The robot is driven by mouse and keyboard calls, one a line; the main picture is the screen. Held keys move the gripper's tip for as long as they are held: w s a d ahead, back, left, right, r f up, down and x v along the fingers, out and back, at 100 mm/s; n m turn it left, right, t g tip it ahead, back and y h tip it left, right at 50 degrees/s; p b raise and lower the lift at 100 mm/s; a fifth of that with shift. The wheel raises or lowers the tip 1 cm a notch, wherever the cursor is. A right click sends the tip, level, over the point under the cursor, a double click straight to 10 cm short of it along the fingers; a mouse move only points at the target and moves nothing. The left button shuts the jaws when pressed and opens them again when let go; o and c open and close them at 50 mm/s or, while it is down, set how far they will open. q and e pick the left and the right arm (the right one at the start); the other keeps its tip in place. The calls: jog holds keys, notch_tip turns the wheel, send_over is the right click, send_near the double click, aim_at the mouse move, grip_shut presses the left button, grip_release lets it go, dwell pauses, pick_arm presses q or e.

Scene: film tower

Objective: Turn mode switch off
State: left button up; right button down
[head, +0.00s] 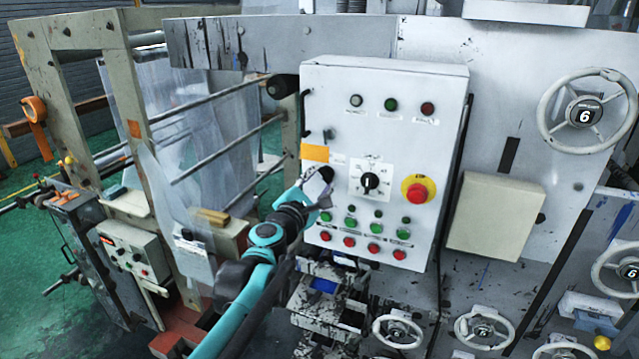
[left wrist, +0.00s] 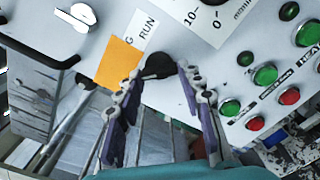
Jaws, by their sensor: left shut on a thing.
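The mode switch is a small black knob (head: 326,174) at the left of the light grey control panel (head: 330,90). In the left wrist view the black knob (left wrist: 160,65) sits between my fingertips, below a label reading "RUN". My left gripper (head: 318,188) reaches the panel from the lower left. In the wrist view its two fingers (left wrist: 160,76) are shut on the knob from both sides. The fingers hide the knob's edges, so its exact setting is hard to read. My right gripper is in neither view.
An orange tag (head: 315,153) is beside the switch. To the right are a numbered dial (head: 370,182) and a red stop button on yellow (head: 417,192). Several green and red buttons sit below. A black handle (head: 304,112) is on the panel's left edge.

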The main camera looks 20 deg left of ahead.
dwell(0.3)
pick_arm(q)
jog(key=o, duration=1.2)
jog(key=shift+f, duration=0.1)
jog(key=shift+c, duration=0.2)
jog(key=s, duration=1.2)
jog(key=shift+a, duration=0.25)
jog(key=shift+f, duration=0.1)
